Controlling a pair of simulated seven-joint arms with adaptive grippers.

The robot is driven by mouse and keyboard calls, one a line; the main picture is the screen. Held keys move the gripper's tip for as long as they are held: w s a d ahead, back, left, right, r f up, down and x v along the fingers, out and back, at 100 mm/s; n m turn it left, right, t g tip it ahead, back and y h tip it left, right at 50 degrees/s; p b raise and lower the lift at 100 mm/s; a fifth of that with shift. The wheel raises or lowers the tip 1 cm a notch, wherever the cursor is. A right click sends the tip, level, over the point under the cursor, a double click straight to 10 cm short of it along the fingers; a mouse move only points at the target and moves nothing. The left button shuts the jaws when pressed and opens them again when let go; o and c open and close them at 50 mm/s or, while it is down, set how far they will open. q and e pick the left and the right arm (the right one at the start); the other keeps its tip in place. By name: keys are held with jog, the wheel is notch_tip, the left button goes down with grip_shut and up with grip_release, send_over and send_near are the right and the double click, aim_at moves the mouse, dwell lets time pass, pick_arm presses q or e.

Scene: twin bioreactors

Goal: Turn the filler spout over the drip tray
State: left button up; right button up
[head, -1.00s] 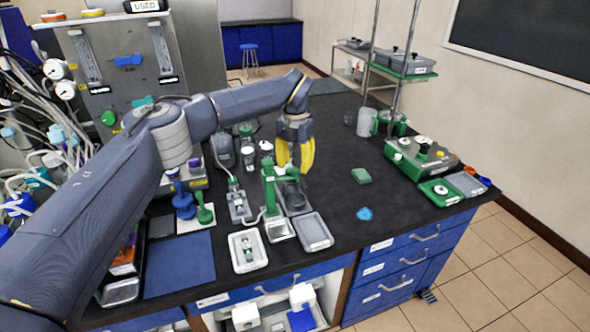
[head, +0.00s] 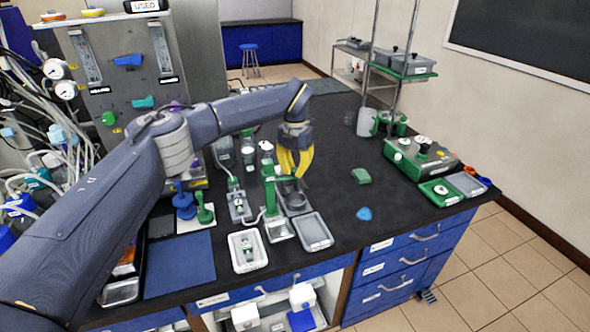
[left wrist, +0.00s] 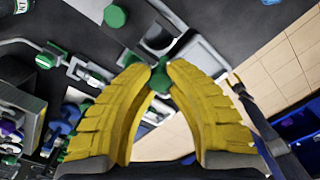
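The green filler stand (head: 269,190) stands upright near the front of the black bench, its upper part close to my left gripper. A dark, roughly round part (head: 296,203) sits beside it. A shallow grey tray (head: 314,232) lies just right of the stand; which of these is the drip tray I cannot tell. My left gripper (head: 297,174) has yellow fingers pointing down, with a narrow gap between the tips. In the left wrist view a green part (left wrist: 159,80) shows between the fingertips; whether they touch it is unclear. My right gripper is out of view.
A white-rimmed tray (head: 247,250) lies in front of the stand. Blue and green stands (head: 184,203) are to the left. A green block (head: 361,176) and a blue piece (head: 364,214) lie to the right on otherwise clear bench. A green-and-grey device (head: 422,158) stands farther right.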

pick_arm(q)
grip_shut()
